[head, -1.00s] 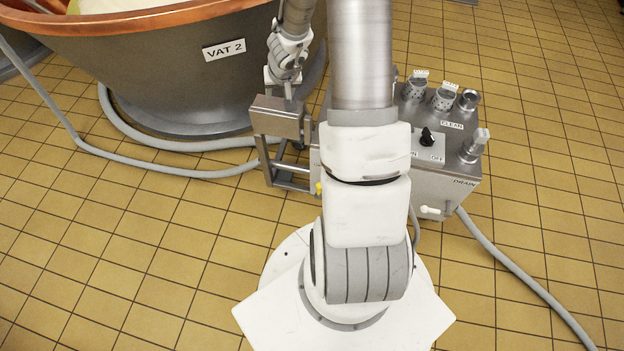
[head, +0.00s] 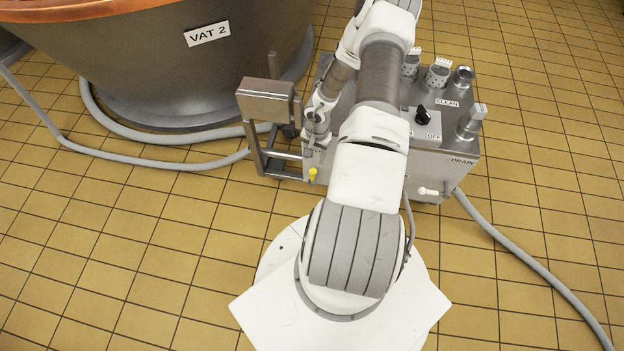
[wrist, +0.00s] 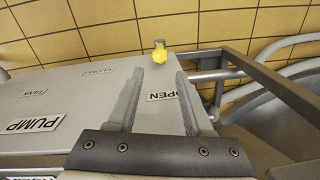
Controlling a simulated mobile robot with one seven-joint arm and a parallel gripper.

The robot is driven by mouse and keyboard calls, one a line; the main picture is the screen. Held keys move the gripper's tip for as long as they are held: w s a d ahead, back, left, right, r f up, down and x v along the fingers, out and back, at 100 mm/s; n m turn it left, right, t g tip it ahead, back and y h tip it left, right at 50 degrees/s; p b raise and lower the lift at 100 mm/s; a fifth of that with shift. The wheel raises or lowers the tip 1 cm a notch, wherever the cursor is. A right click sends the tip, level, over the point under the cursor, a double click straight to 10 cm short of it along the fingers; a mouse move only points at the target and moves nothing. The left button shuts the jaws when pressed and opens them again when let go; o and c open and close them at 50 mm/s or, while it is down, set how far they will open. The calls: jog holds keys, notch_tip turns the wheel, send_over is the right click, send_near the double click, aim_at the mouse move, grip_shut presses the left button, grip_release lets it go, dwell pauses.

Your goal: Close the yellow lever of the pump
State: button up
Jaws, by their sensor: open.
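The pump (head: 425,176) is a grey metal box on the floor, partly hidden behind my arm in the head view. Its small yellow lever (head: 312,174) sticks out low on the near left side of the box. In the wrist view the yellow lever (wrist: 160,54) is at the panel's far edge, just past the fingertips and roughly centred between them. My gripper (wrist: 159,76) is open, with nothing between its fingers. An OPEN label (wrist: 163,96) shows on the panel between the fingers, partly covered. In the head view the fingers are hard to make out.
A metal frame with a box (head: 266,100) stands left of the pump; its bars also show at right in the wrist view. The copper vat (head: 165,75) is at upper left. Grey hoses (head: 170,165) lie on the tiled floor. A white-handled valve (head: 428,191) is at the pump's front.

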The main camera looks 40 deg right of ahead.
aim_at(312, 179)
jog(key=f+b, duration=0.2)
jog(key=f, duration=0.3)
jog(key=f+b, duration=0.2)
jog(key=f, duration=0.4)
jog(key=f+b, duration=0.2)
jog(key=f, duration=0.3)
jog(key=shift+w+a+f, duration=0.15)
jog(key=shift+w+f, duration=0.05)
jog(key=shift+w, duration=0.1)
jog(key=shift+c, duration=0.3)
grip_shut()
dwell(0.3)
